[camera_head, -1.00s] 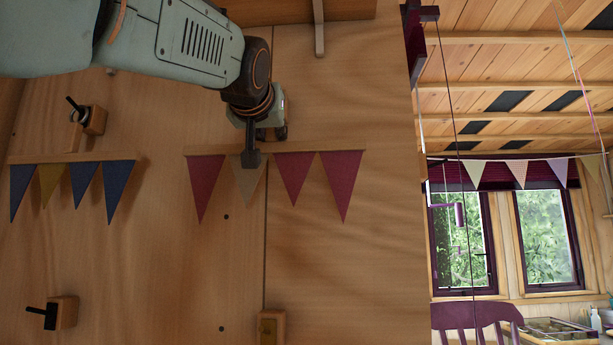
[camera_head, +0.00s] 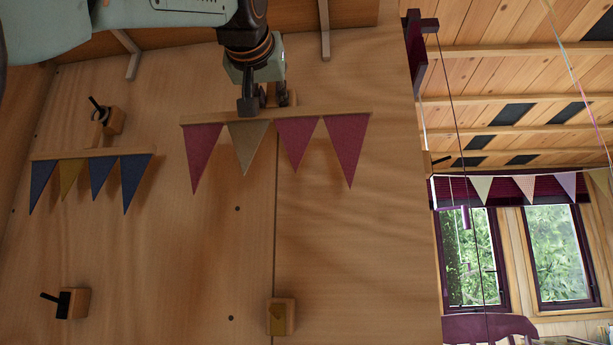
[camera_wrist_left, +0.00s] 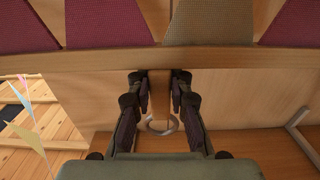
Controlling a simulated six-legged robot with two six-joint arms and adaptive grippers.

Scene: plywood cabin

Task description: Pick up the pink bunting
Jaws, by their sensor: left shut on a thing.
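The pink bunting (camera_head: 348,140) is a wooden bar with pink flags and one tan flag, hanging in front of the plywood wall. Its bar tilts slightly, right end higher. In the left wrist view the bar (camera_wrist_left: 100,60) crosses the top, with a wooden tab and a metal ring below it. My left gripper (camera_head: 262,102) is above the bar, shut on the bunting's tab, with one finger pad on each side of the tab in the left wrist view (camera_wrist_left: 159,92). The gripper hides the wall behind the tab. My right gripper is not in view.
A blue and yellow bunting (camera_head: 95,155) hangs from a peg block (camera_head: 112,120) at left. An empty peg (camera_head: 72,302) is below it, and a wooden block (camera_head: 283,316) sits low in the middle. A bracket (camera_head: 324,30) is above. Windows (camera_head: 555,255) are at right.

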